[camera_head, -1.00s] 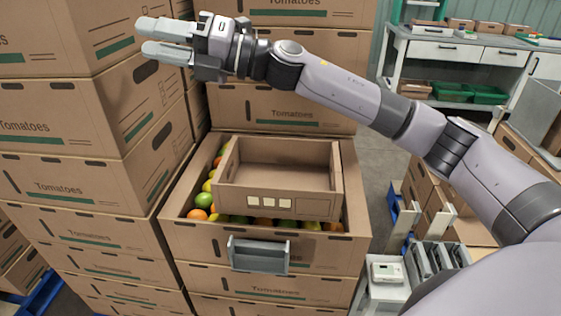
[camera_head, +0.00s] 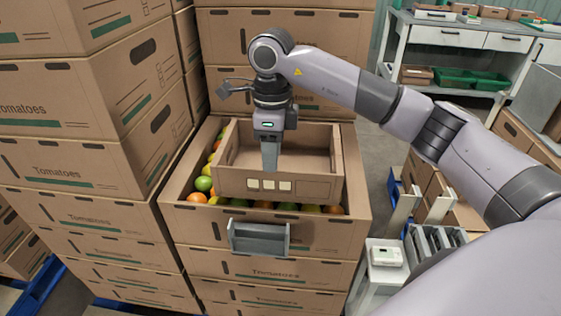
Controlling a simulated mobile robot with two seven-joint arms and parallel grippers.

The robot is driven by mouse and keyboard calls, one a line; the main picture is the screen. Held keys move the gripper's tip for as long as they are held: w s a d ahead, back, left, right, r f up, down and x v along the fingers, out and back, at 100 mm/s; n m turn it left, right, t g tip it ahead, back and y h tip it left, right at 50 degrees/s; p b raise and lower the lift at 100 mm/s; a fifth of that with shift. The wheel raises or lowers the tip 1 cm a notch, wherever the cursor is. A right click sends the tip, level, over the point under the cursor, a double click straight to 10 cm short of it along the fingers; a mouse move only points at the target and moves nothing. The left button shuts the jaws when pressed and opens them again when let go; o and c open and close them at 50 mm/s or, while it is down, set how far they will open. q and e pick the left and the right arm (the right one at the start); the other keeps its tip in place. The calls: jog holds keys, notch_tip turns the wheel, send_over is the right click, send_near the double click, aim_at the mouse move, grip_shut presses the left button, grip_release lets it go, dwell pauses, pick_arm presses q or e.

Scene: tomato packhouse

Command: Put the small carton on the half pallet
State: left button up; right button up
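The small carton (camera_head: 308,187) is an open, empty brown box with pale square labels on its front. It sits on tomatoes inside a larger open carton (camera_head: 190,228) at the top of a stack. My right gripper (camera_head: 269,160) points down over the small carton, near its front wall. Its fingers are seen edge-on, so I cannot tell whether they are open or shut, or whether they touch the wall. My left gripper is not in view. A blue pallet (camera_head: 38,292) shows at the lower left; I cannot tell whether it is the half pallet.
Tall stacks of tomato cartons (camera_head: 75,115) stand at the left and behind. A grey bracket (camera_head: 259,238) is on the front of the large carton. A small table with a white device (camera_head: 385,256) stands at the right. A workbench (camera_head: 455,50) is at the back right.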

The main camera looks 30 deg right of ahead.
send_over(276, 198)
notch_tip(276, 198, down, 7)
jog(key=shift+w+d+f+p, duration=0.1)
jog(key=shift+w+p, duration=0.05)
jog(key=shift+p, duration=0.3)
grip_shut()
